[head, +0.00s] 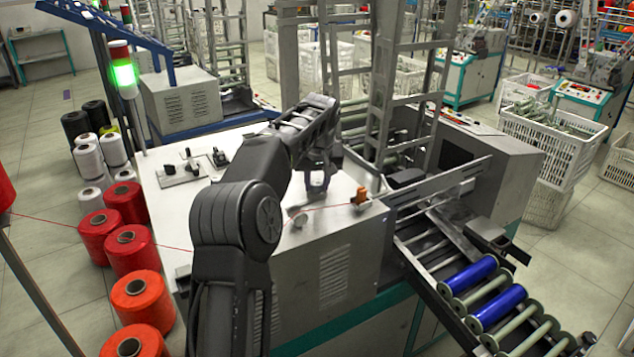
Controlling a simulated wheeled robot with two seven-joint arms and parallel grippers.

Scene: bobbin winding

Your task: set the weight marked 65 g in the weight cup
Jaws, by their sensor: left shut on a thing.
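My left arm reaches over the machine's white top, and its gripper (319,181) points down above it, near the right end of that top. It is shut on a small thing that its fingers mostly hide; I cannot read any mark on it. A small round metal piece (299,220), possibly the weight cup, is on the top, nearer the camera and a little left of the gripper. Small weight-like pieces stand on a metal plate (182,173) at the left, with another small piece (219,158) beside it. My right gripper is not in view.
A red thread runs across the white top (170,220) to an orange guide (361,196). A metal frame (390,100) rises behind it. Blue bobbins (470,275) lie on a rack at the right. Red spools (135,250) stand on the floor at left.

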